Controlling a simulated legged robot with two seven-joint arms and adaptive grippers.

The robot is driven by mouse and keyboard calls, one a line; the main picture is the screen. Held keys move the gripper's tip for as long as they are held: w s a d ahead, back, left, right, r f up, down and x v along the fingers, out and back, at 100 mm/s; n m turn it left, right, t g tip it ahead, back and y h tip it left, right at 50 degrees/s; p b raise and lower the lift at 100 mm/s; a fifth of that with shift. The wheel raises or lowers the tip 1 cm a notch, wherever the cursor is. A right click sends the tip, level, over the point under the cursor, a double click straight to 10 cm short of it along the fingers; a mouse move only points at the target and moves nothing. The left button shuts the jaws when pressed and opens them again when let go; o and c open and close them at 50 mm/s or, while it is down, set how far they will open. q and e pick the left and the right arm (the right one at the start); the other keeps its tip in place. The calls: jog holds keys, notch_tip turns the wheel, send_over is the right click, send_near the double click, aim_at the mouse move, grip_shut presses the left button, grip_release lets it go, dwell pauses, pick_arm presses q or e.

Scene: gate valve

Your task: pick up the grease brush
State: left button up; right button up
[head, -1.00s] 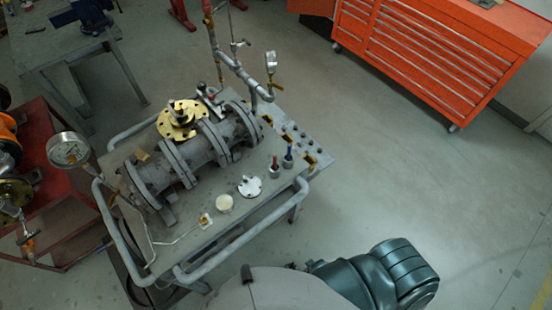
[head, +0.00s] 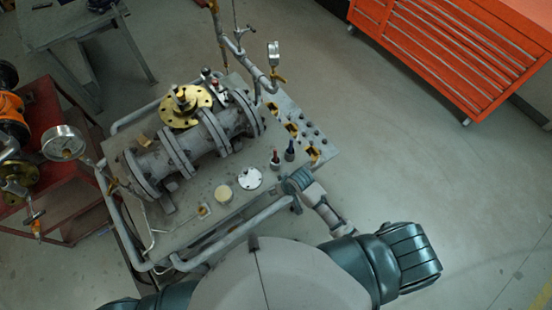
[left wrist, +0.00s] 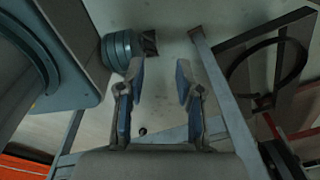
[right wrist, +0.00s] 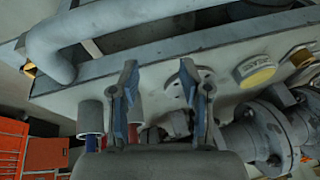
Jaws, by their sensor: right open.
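Two upright pieces with coloured tops, one red (head: 275,154) and one blue (head: 290,148), stand in grey cups near the workbench's front right; I cannot tell which, if either, is the grease brush. In the right wrist view, a grey cup (right wrist: 90,116) with a blue part stands left of my right gripper (right wrist: 158,68), and a red part shows beside its left finger. My right gripper is open and empty over the bench's front edge; it also shows in the head view (head: 297,182). My left gripper (left wrist: 160,80) is open and empty, away from the bench top.
A grey flanged valve body (head: 190,145) with a brass flange fills the bench middle. A cream-lidded tin (head: 222,194) and a white flange disc (head: 250,179) lie near the front. A tubular rail (head: 235,232) borders the bench. A red tool cabinet (head: 455,55) stands back right.

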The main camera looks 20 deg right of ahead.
jog(key=w+a+r+g, duration=0.1)
jog(key=w+a+r, duration=0.1)
jog(key=w+r, duration=0.4)
jog(key=g+h, duration=0.2)
jog(key=h, duration=0.1)
send_near(275, 157)
jog(key=shift+m, duration=0.3)
jog(key=f, duration=0.2)
jog(key=w+f+p, duration=0.1)
jog(key=f, duration=0.2)
jog(key=shift+w+d+f, duration=0.15)
jog(key=shift+d+f, duration=0.05)
jog(key=shift+f, duration=0.05)
jog(key=shift+a+f, duration=0.15)
jog(key=shift+f, duration=0.45)
jog(key=f, duration=0.4)
jog(key=shift+s+f+p, duration=0.2)
jog(key=shift+f+p, duration=0.05)
jog(key=shift+p, duration=0.1)
pick_arm(q)
jog(key=shift+w+d+r, duration=0.25)
jog(key=shift+d+r, duration=0.4)
jog(key=shift+r, duration=0.2)
pick_arm(e)
jog(key=shift+f, duration=0.2)
grip_shut()
